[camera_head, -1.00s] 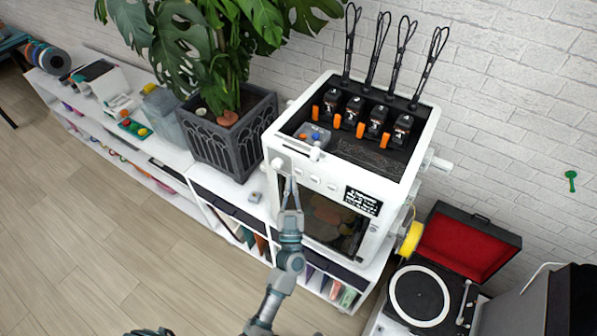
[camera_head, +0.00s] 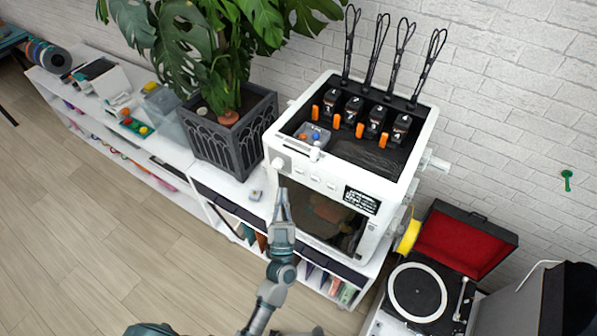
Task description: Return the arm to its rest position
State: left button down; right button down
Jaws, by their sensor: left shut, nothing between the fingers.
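My left gripper (camera_head: 283,207) is in the lower middle of the head view, in front of the white machine (camera_head: 291,164). Its fingers are together, point up and hold nothing. The fingers overlap the left part of the machine's front in the picture; I cannot tell how far apart they are. My left arm comes up from the bottom edge. My right gripper does not show.
A grey planter (camera_head: 237,154) with a leafy plant stands left of the machine on the low white shelf (camera_head: 166,203). A record player (camera_head: 420,290) with an open red-lined lid is at right. The wooden floor (camera_head: 90,255) at left is clear.

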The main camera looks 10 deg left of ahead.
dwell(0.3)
pick_arm(q)
jog(key=w+d+f+m+g+h+b, duration=0.1)
jog(key=d+f+m+g+h, duration=0.15)
jog(key=f, duration=0.85)
jog(key=w+d+f+m+g+h+b, duration=0.1)
jog(key=d+f+m+g+h, duration=0.2)
jog(key=f, duration=0.9)
jog(key=s+a+f+g+h+b, duration=0.1)
jog(key=s+f+g, duration=0.25)
jog(key=f, duration=0.95)
jog(key=s+a+f+g+h+b, duration=0.1)
jog(key=s+a+f+g, duration=0.3)
jog(key=f, duration=0.9)
jog(key=s+a+f+g+b, duration=0.2)
jog(key=s+f+g, duration=0.2)
jog(key=s+f, duration=1.1)
jog(key=s+a+f+g+y, duration=0.1)
jog(key=s+a+f+g, duration=0.1)
jog(key=s, duration=0.5)
jog(key=s+a+f+g, duration=0.2)
jog(key=s+a+f, duration=0.2)
jog(key=s, duration=0.3)
jog(key=s+a+f+g+y+b, duration=0.1)
jog(key=s+f, duration=0.3)
jog(key=s, duration=0.4)
jog(key=shift+a+f+n+g+y, duration=0.35)
jog(key=shift+a+g, duration=0.55)
